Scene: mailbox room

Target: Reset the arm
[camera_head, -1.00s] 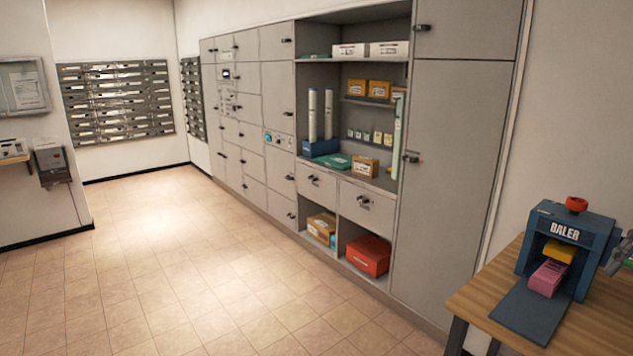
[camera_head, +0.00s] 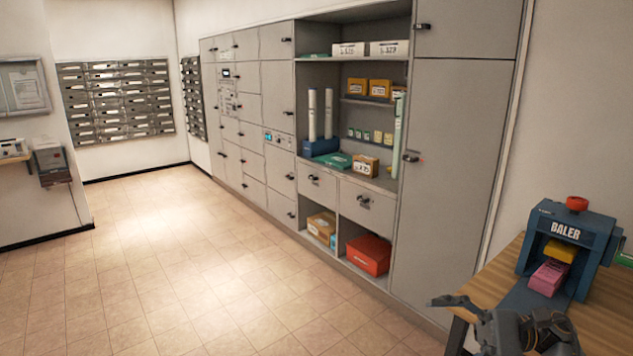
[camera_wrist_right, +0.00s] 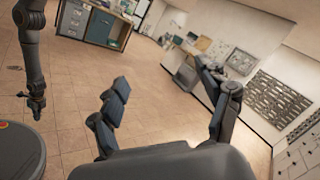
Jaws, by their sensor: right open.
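My right gripper (camera_head: 492,318) is at the lower right of the head view, in front of the wooden table and the baler, and holds nothing. In the right wrist view its two dark fingers (camera_wrist_right: 166,82) are spread wide with only floor and far wall between them. A dark arm of mine hangs at the left of the wrist view, its end (camera_wrist_right: 37,104) too small to read as open or shut. The left arm does not show in the head view.
The blue baler (camera_head: 565,240), with a pink and a yellow block in it, stands on the wooden table (camera_head: 497,268). Grey lockers (camera_head: 455,170) and open shelves with boxes line the wall. Mailboxes (camera_head: 117,100) are at the back. The tiled floor (camera_head: 190,260) is clear.

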